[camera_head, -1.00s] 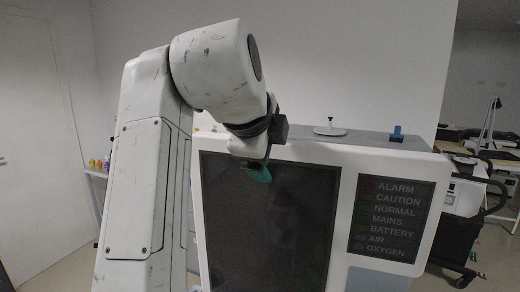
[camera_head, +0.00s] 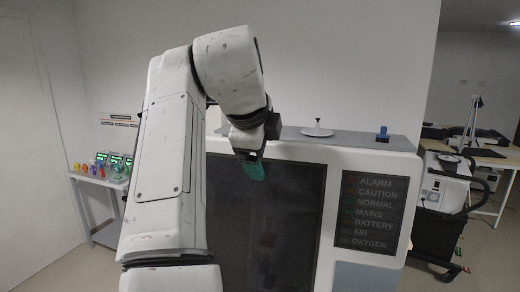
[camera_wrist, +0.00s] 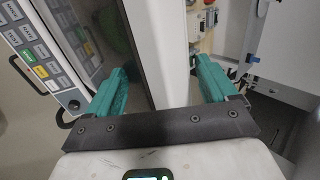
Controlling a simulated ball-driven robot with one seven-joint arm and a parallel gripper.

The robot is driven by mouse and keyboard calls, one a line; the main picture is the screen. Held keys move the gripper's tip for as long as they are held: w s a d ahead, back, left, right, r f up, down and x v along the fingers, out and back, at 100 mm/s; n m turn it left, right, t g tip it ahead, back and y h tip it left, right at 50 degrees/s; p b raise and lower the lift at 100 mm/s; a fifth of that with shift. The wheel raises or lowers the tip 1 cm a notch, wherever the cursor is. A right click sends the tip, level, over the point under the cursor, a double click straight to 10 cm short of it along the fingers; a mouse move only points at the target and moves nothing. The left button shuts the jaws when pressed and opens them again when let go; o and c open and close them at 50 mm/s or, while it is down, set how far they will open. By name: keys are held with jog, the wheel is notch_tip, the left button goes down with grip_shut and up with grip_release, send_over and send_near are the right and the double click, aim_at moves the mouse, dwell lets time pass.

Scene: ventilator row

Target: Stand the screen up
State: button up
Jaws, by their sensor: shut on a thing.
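The screen (camera_head: 265,220) is a large dark panel in a white frame, in the middle of the head view. It looks close to upright, but I cannot tell its exact tilt. My gripper (camera_head: 253,168) is at the frame's top edge, with one teal finger showing in front of the dark glass. In the wrist view, the white edge of the screen (camera_wrist: 162,50) runs between the two teal fingers, one on each side. My gripper (camera_wrist: 165,85) is shut on this edge. My arm hides the screen's left side, and its lower part is out of view.
A grey top (camera_head: 350,138) behind the screen carries a white disc (camera_head: 317,131) and a blue knob (camera_head: 382,132). A white side table (camera_head: 98,178) with small coloured bottles stands at the left. A dark cart (camera_head: 440,235) stands at the right. Some floor is open at the left.

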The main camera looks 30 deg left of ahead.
jog(key=o, duration=1)
jog(key=shift+w+f, duration=0.2)
jog(key=shift+f, duration=0.75)
jog(key=shift+c, duration=0.7)
jog(key=s+d+r+b, duration=0.1)
jog(key=s+d+b, duration=0.1)
jog(key=s, duration=0.4)
jog(key=s+d+r+b, duration=0.2)
jog(key=s+b, duration=0.1)
jog(key=s, duration=0.4)
jog(key=shift+s+b, duration=0.25)
jog(key=shift+b, duration=0.1)
